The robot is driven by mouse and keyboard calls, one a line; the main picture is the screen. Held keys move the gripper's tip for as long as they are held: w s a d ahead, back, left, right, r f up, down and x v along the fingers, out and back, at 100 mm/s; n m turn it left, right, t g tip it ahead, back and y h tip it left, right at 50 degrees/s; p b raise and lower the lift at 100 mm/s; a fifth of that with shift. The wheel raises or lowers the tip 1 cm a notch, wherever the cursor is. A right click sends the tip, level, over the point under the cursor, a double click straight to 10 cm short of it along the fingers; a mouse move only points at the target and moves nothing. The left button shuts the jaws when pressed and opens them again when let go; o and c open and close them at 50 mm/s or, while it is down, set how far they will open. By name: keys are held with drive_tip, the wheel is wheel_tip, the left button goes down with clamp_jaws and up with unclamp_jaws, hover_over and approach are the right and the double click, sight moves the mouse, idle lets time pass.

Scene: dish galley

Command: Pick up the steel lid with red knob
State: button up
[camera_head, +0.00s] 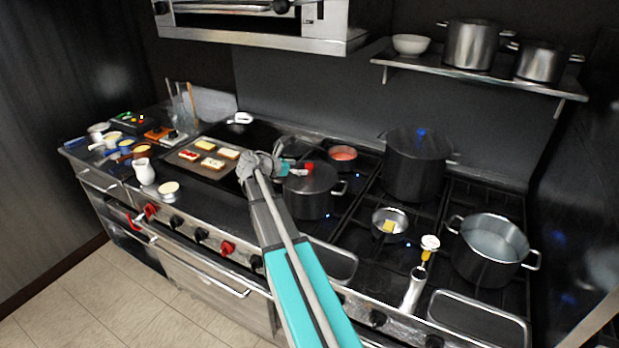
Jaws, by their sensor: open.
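The steel lid with red knob (318,181) sits on a dark pot (308,203) on the stove, in the middle of the head view. Its red knob shows at the top, just right of my gripper. My gripper (296,168) is open and comes in from the left at about knob height. Its fingertips are close to the knob; I cannot tell whether they touch it. My gripper and wrist cover the left part of the lid.
A tall pot (415,170) with a blue-knobbed lid stands to the right. Behind the lid is a small pan of red sauce (343,154). A small pan (389,219) and a water-filled pot (489,250) are to the right. A griddle with toasts (190,168) is left.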

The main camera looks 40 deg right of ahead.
sight(306, 168)
drive_tip(key=shift+f+b+x, duration=0.25)
drive_tip(key=shift+b+x, duration=0.75)
drive_tip(key=shift+x, duration=0.9)
drive_tip(key=shift+w+d+f, duration=0.1)
drive_tip(key=shift+d+f, duration=0.05)
drive_tip(key=shift+d, duration=0.45)
clamp_jaws()
